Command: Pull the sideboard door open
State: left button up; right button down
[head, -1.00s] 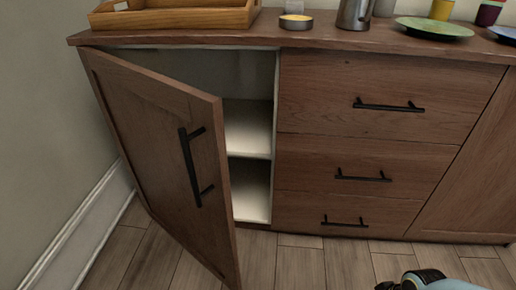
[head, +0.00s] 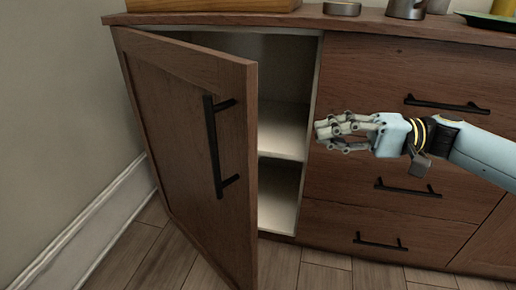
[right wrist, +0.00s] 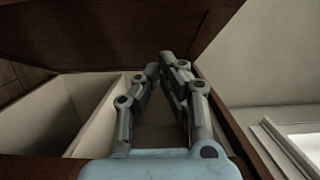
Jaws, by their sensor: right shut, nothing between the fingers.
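The sideboard door (head: 180,130) is at the left of the head view, brown wood with a black bar handle (head: 217,147). It stands partly open, swung out on its left side, and the pale shelved inside (head: 284,128) shows behind it. My right gripper (head: 321,131) is shut and empty, in front of the drawers, by the right edge of the opening. It is apart from the handle. In the right wrist view my right gripper (right wrist: 163,62) points toward the door (right wrist: 100,32), with the pale compartment behind. My left gripper is not in view.
The drawers (head: 400,148) with black bar handles are right of the opening. A wooden tray (head: 205,5), a small round tin (head: 341,8) and a metal vessel (head: 406,9) stand on top. A wall with a white baseboard (head: 95,225) is at the left.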

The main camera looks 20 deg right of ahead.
pick_arm(q)
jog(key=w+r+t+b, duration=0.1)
jog(key=b, duration=0.1)
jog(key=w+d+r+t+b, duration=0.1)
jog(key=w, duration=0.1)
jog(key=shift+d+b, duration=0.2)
jog(key=shift+b, duration=0.2)
pick_arm(e)
jog(key=s+a+x, duration=0.1)
jog(key=s+x, duration=0.1)
jog(key=x, duration=1)
jog(key=shift+s+a, duration=0.2)
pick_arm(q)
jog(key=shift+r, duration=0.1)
pick_arm(e)
jog(key=shift+a, duration=0.15)
